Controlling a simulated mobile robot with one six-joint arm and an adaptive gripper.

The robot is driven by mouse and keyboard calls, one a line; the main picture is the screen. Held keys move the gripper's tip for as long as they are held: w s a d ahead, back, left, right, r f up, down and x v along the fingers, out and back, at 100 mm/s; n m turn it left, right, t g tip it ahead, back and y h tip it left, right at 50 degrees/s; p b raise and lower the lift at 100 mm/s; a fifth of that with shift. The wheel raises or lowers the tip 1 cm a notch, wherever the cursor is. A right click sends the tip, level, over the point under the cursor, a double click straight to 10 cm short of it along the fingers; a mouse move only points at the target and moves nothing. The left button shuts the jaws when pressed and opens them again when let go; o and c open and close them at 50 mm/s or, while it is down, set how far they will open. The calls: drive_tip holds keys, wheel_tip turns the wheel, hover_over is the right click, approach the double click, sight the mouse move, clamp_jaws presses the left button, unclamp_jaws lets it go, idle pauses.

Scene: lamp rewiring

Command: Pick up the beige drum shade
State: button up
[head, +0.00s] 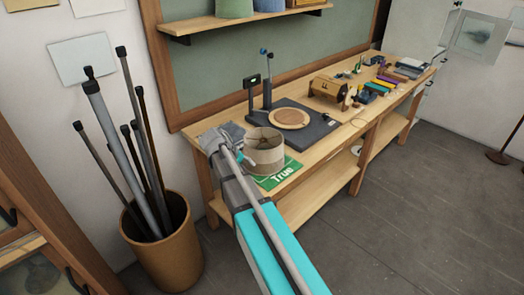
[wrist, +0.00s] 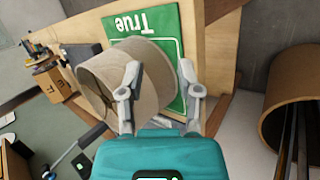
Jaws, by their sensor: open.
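The beige drum shade (head: 265,157) stands upright on a green card marked "True" (head: 280,177) at the near left end of the workbench. Its open top shows in the head view. In the wrist view the shade (wrist: 108,78) fills the upper middle, with the card (wrist: 168,28) beyond it. My gripper (wrist: 159,71) is open and empty. One finger overlaps the shade's wall in the picture; the other is to its right, over the card. I cannot tell whether either touches the shade. In the head view my arm reaches the bench just left of the shade.
A dark base with a round wooden disc (head: 290,117) stands behind the shade. A wooden box (head: 328,91) and several small parts lie farther along the workbench (head: 385,118). A tall brown bin (head: 163,250) with rods stands left of the bench; its rim shows close right in the wrist view (wrist: 287,72).

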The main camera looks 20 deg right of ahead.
drive_tip(key=w+d+r+h, duration=0.2)
drive_tip(key=w+r+h, duration=0.2)
drive_tip(key=w, duration=0.6)
wheel_tip(320, 180, up, 2)
drive_tip(key=shift+d+r+n+p, duration=0.1)
drive_tip(key=shift+d+n+p, duration=0.15)
drive_tip(key=shift+n+p, duration=0.05)
drive_tip(key=shift+d, duration=0.1)
drive_tip(key=b+x, duration=0.4)
drive_tip(key=x, duration=0.4)
drive_tip(key=shift+d, duration=0.1)
